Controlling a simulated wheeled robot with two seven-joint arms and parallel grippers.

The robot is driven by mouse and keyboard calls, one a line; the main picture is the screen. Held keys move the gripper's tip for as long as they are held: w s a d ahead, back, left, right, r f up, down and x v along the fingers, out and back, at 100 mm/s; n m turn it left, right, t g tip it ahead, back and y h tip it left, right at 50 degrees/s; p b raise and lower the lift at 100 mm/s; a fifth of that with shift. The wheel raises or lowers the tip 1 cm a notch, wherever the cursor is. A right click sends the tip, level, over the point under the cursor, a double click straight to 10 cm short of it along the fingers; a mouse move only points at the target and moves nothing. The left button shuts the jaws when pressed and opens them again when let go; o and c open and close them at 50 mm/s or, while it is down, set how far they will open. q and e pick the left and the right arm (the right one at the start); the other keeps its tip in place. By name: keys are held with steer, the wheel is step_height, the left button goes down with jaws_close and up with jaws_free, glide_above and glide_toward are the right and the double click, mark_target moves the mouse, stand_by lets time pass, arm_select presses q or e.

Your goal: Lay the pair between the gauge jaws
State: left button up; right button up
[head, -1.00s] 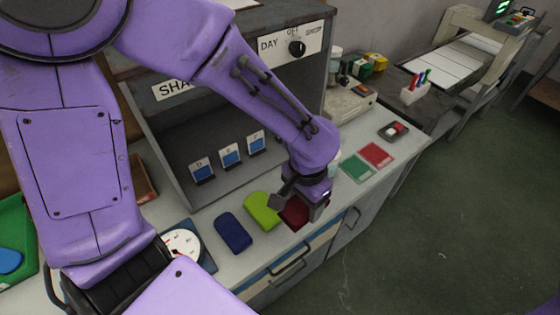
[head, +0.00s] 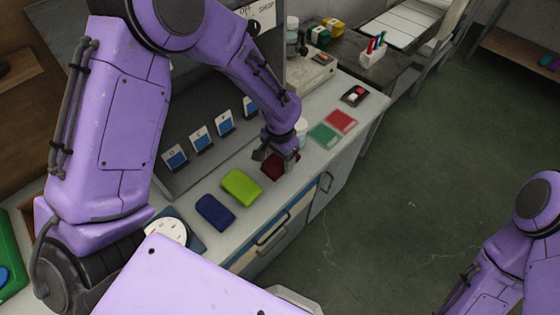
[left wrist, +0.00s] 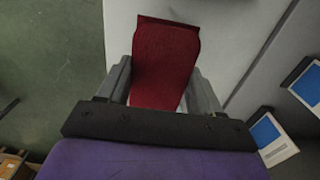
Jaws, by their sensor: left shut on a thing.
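A folded dark red sock pair (head: 274,169) lies flat on the grey counter, at the right end of a row with a lime green pair (head: 241,187) and a navy pair (head: 215,212). My left gripper (head: 279,155) is down at the dark red pair and hides part of it. In the left wrist view the dark red pair (left wrist: 165,50) sits between both fingers, gripped. A white round dial (head: 168,231) on a dark blue plate is at the left, partly behind my arm. I cannot make out gauge jaws. My right gripper is out of view.
Red (head: 341,121) and green (head: 324,134) cards lie right of the pairs, with a small dark device (head: 354,96) beyond. A shelf unit with blue-and-white cards (head: 200,138) stands behind. A white cup (head: 301,127) is close to my left gripper.

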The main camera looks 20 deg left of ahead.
mark_target(280, 164)
arm_select(q)
steer(key=shift+w+a+f, duration=0.1)
steer(key=shift+w+f, duration=0.15)
steer(key=shift+f, duration=0.05)
steer(key=shift+w+f+p, duration=0.1)
steer(key=shift+f+p, duration=0.5)
steer(key=shift+f, duration=1.15)
steer(key=shift+f, duration=0.1)
steer(key=o, duration=1.1)
